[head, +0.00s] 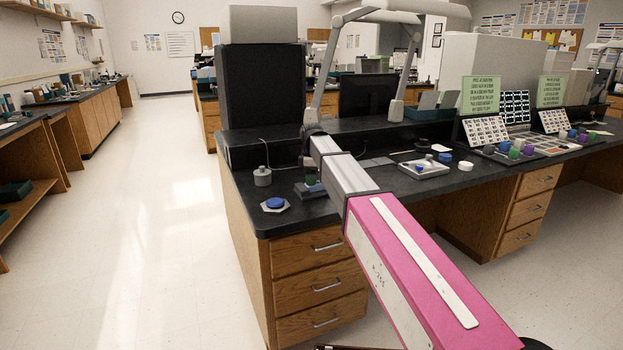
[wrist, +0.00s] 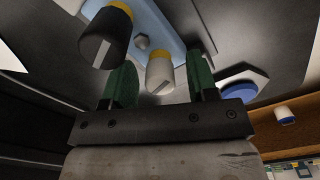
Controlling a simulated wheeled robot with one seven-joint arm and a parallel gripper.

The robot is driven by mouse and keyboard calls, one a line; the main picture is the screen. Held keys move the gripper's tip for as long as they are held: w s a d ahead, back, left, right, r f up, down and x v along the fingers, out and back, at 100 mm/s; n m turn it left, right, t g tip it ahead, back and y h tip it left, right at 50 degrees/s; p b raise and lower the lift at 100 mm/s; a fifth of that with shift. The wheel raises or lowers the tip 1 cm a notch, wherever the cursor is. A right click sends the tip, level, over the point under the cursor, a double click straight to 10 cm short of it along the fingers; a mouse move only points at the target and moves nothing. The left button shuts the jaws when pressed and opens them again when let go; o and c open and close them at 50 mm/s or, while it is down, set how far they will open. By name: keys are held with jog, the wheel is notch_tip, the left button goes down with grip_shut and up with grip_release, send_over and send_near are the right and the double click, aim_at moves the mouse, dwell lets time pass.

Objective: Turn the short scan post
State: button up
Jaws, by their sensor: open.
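In the wrist view, a light grey post (wrist: 160,73) with a yellow collar and a slot line on its end stands on a pale blue base (wrist: 160,22). A dark post (wrist: 105,42) with a yellow collar stands on the same base, to the left. My gripper (wrist: 162,63) is open, its two green fingers either side of the light post in the picture, with gaps showing. The dark post is outside the left finger. I cannot tell how deep the fingers reach. In the head view the blue base (head: 316,190) sits on the black bench, with my arm partly over it.
A blue disc on a pale hexagonal plate (head: 275,204) lies near the bench's front left corner; the disc also shows right of my fingers (wrist: 239,93). A grey pot (head: 262,177) stands behind it. A white tray (head: 424,168) with small parts lies to the right.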

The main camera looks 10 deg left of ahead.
jog(key=c, duration=0.9)
jog(key=shift+m, duration=0.4)
jog(key=m, duration=0.4)
jog(key=shift+m, duration=0.4)
jog(key=m, duration=1)
jog(key=shift+m, duration=0.4)
jog(key=m, duration=0.5)
jog(key=shift+m, duration=0.3)
